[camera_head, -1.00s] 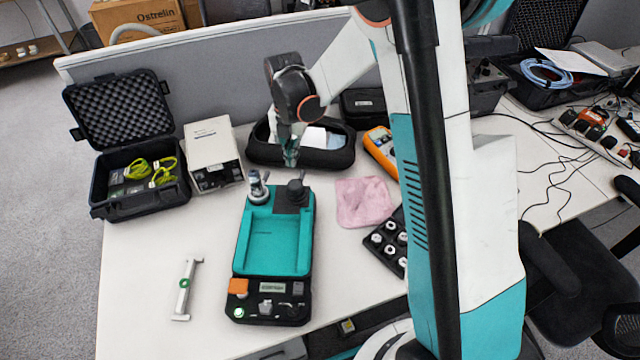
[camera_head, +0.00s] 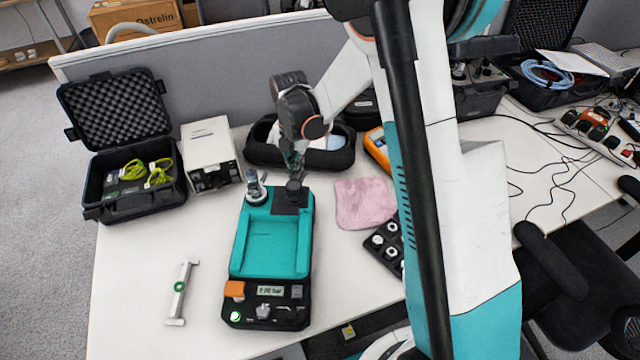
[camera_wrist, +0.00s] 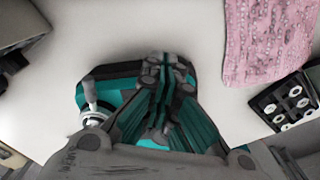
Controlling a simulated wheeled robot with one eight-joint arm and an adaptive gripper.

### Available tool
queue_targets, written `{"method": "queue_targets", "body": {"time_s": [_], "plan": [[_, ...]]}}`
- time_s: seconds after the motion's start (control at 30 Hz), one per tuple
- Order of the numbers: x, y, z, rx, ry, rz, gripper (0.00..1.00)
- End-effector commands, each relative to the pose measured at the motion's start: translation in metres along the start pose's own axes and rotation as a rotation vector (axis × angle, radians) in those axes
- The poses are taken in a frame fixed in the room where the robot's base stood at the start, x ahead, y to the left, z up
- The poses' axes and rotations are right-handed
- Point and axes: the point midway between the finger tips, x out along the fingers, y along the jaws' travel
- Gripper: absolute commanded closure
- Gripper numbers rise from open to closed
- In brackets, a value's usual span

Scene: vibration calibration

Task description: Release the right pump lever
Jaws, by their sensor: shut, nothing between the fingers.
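The teal and black calibration unit (camera_head: 272,247) stands on the white table. A silver left post with a lever (camera_head: 256,190) rises at its far left corner; it also shows in the wrist view (camera_wrist: 92,108). A black knob-like right pump part (camera_head: 297,194) sits at its far right corner. My gripper (camera_head: 295,170) is shut and empty, pointing down at the right pump part. In the wrist view, my gripper's fingers (camera_wrist: 165,75) hide the right pump part. I cannot tell whether they touch it.
A pink cloth (camera_head: 364,203) and a black tray of fittings (camera_head: 385,247) lie right of the unit. A black pouch (camera_head: 262,157) and a beige box (camera_head: 209,145) stand behind. An open black case (camera_head: 130,190) is at left. A white bracket (camera_head: 180,292) lies on clear table front left.

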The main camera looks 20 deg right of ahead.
Motion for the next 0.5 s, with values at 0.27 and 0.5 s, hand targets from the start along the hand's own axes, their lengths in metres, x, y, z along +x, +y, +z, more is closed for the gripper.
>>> {"method": "queue_targets", "body": {"time_s": [0.27,0.5], "plan": [[-0.001,-0.018,0.004,0.259,0.000,0.000,1.00],[-0.001,-0.033,0.004,0.480,0.000,0.000,1.00]]}}
